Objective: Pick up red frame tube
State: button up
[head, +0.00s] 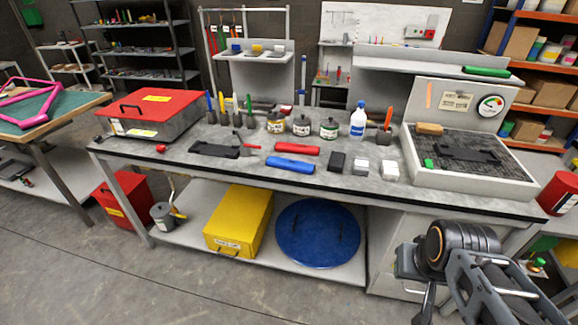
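The red frame tube (291,150) is a short red cylinder lying flat on the grey workbench (200,166), near the middle. A similar blue tube (290,164) lies just in front of it, almost parallel, with a narrow gap. A green tube (487,71) lies on the raised shelf at the back right. My gripper (487,290) is at the lower right, in front of the bench and well apart from the red tube. Its dark linkage shows, but its fingertips are not clear, so I cannot tell its opening. Nothing held is visible.
Jars, a blue-white bottle (358,120) and upright brushes stand behind the tubes. A black cradle (214,150) lies left; a black block (336,162) and white boxes (389,170) lie right. A grey booth tray (420,165) fills the bench's right end. The bench's front strip is clear.

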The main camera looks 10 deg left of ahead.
aim_at(291, 147)
jog(key=z, duration=0.5)
jog(key=k, duration=0.25)
jog(key=u, duration=2.1)
jog(key=i, duration=2.3)
jog(key=z, duration=0.65)
